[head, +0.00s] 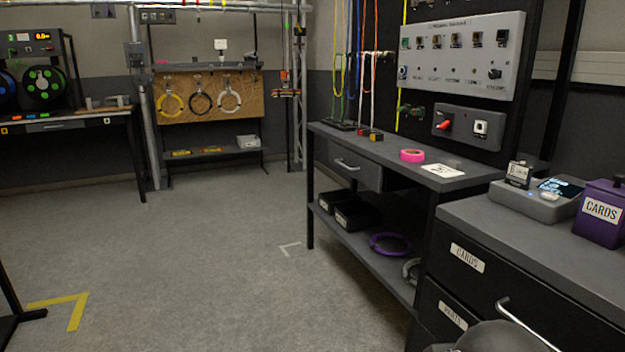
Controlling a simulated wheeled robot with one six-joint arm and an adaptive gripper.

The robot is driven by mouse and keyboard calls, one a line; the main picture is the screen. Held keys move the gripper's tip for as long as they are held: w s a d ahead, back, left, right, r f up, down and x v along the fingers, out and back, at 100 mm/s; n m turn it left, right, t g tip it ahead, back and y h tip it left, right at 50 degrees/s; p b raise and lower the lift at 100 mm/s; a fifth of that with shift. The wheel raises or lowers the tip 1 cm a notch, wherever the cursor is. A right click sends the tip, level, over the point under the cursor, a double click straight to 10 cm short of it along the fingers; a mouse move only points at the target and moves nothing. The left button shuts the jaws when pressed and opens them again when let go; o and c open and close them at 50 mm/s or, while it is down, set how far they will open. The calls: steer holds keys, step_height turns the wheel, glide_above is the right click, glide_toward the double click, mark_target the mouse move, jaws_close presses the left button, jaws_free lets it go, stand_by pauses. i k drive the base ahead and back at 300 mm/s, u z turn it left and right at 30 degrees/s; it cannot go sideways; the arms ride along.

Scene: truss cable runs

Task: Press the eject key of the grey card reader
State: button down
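The grey card reader (530,205) sits on top of the dark drawer cabinet at the right. It has a lit dark screen (563,187) at its right side. A pale round key (549,197) shows below the screen; I cannot read whether it is the eject key. A small blue light shows on the front part. A card-like piece (519,174) with dark markings stands upright at the reader's left side. My gripper is not in view; only a grey rounded part of my arm shows at the bottom edge, low in front of the cabinet.
A purple box labelled CARDS (600,212) stands close to the right of the reader. The cabinet (500,262) has labelled drawers and a protruding handle (527,325). A workbench (385,160) with pink tape (412,156) adjoins it. The floor at left is open.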

mark_target(549, 197)
steer(key=z, duration=0.25)
steer(key=k, duration=0.65)
steer(key=z, duration=0.6)
steer(key=k, duration=0.7)
steer(key=u, duration=0.35)
steer(key=i, duration=0.55)
steer(key=u, duration=0.95)
steer(key=i, duration=0.6)
steer(key=z, duration=0.6)
steer(key=i, duration=0.85)
steer(key=z, duration=0.95)
